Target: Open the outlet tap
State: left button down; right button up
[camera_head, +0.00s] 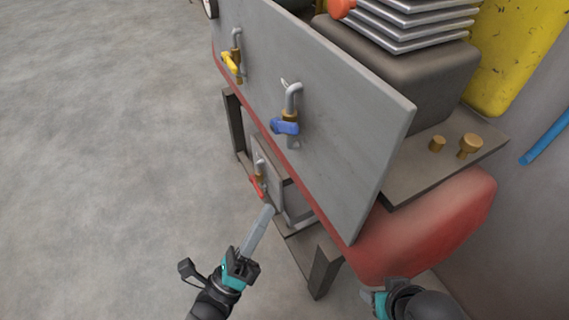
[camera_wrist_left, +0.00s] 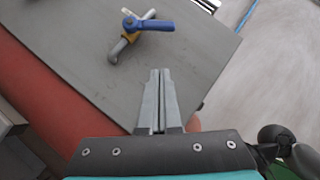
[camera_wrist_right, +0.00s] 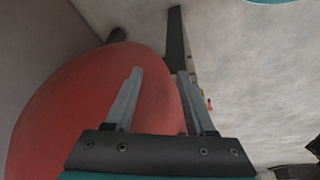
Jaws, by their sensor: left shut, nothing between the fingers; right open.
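Three taps show in the head view: a yellow-handled tap (camera_head: 230,63) and a blue-handled tap (camera_head: 285,126) on the large grey panel, and a red-handled tap (camera_head: 257,187) lower down on a small plate. The pictures do not label which is the outlet. My left gripper (camera_head: 268,209) is shut and empty, its tips just below the red handle in the picture; contact cannot be told. In the left wrist view its fingers (camera_wrist_left: 160,72) point toward the panel, with the blue handle (camera_wrist_left: 150,24) beyond. My right gripper (camera_wrist_right: 159,72) is open and empty beside a red rounded body.
The grey panel (camera_head: 340,140) overhangs the red tap. A red rounded body (camera_head: 430,225) and dark frame legs (camera_head: 322,272) stand to its right. Brass knobs (camera_head: 469,146) sit on a shelf, and a blue pipe (camera_head: 545,138) is at the right. Grey floor (camera_head: 100,160) is clear at left.

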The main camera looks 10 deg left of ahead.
aim_at(284, 127)
pick_arm(q)
jog(key=w+d+r+t+y+b, duration=0.1)
jog(key=w+d+r, duration=0.1)
jog(key=w+r, duration=0.6)
jog(key=shift+w+d, duration=0.25)
jog(key=shift+w, duration=0.3)
pick_arm(e)
jog(key=v, duration=0.3)
jog(key=shift+w+r, duration=0.25)
jog(key=shift+r, duration=0.05)
pick_arm(q)
jog(key=shift+a+r+y, duration=0.1)
jog(key=shift+r+y, duration=0.05)
jog(key=shift+y, duration=0.25)
pick_arm(e)
jog(key=shift+d+r, duration=0.1)
jog(key=shift+r, duration=0.05)
